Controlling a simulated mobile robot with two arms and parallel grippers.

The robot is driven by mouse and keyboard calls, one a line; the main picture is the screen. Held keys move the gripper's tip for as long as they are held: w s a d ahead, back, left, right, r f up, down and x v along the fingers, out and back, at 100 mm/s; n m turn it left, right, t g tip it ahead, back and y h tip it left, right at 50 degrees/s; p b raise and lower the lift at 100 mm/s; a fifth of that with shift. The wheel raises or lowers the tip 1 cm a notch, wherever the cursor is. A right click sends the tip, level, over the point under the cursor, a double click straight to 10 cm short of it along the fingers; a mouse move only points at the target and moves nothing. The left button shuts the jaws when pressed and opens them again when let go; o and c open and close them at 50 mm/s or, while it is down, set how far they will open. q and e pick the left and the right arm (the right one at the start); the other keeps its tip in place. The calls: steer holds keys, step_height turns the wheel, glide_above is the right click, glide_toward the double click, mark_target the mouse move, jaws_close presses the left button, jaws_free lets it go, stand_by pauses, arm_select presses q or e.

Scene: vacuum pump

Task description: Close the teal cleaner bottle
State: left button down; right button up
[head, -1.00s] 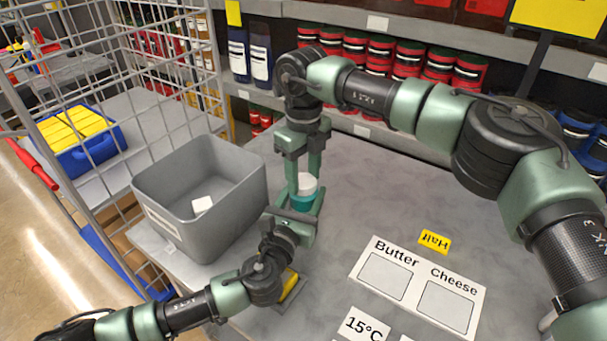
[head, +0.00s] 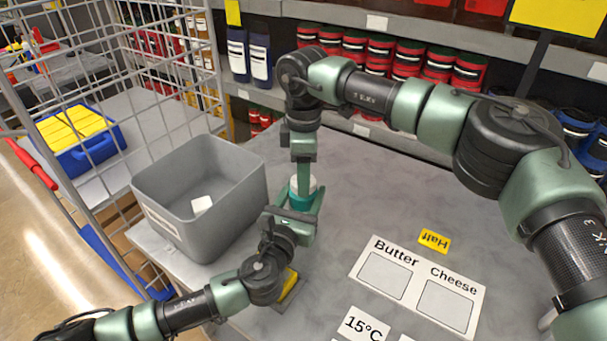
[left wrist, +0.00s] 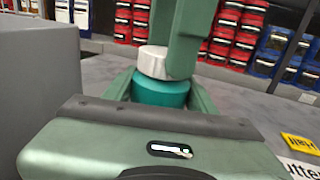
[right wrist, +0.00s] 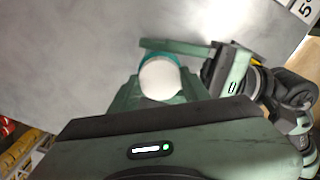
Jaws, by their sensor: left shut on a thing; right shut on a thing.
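The teal cleaner bottle (head: 300,202) stands upright on the grey table, with its white cap (head: 313,184) on top. In the left wrist view the cap (left wrist: 153,63) sits directly over the teal body (left wrist: 160,93). My left gripper (head: 304,208) is shut around the teal body from the front, low over the table. My right gripper (head: 302,183) points straight down and is shut on the white cap. In the right wrist view the cap (right wrist: 160,79) shows between its fingers, with a teal edge behind it. How far the cap is threaded cannot be seen.
A grey bin (head: 200,240) with a small white item inside stands close to the left of the bottle. A label sheet (head: 425,318) and a yellow tag (head: 434,240) lie to the right. Shelves of jars line the back.

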steer(key=m, duration=0.3)
steer(key=shift+s+a+m, duration=0.25)
steer(key=shift+a+m, duration=0.05)
steer(key=shift+m, duration=0.8)
steer(key=shift+w+d+m, duration=0.15)
steer(key=shift+m, duration=0.75)
steer(key=o, duration=1.4)
steer(key=shift+d, duration=0.1)
steer(key=shift+w, duration=0.1)
steer(key=shift+d+r, duration=0.1)
steer(key=shift+r, duration=2.15)
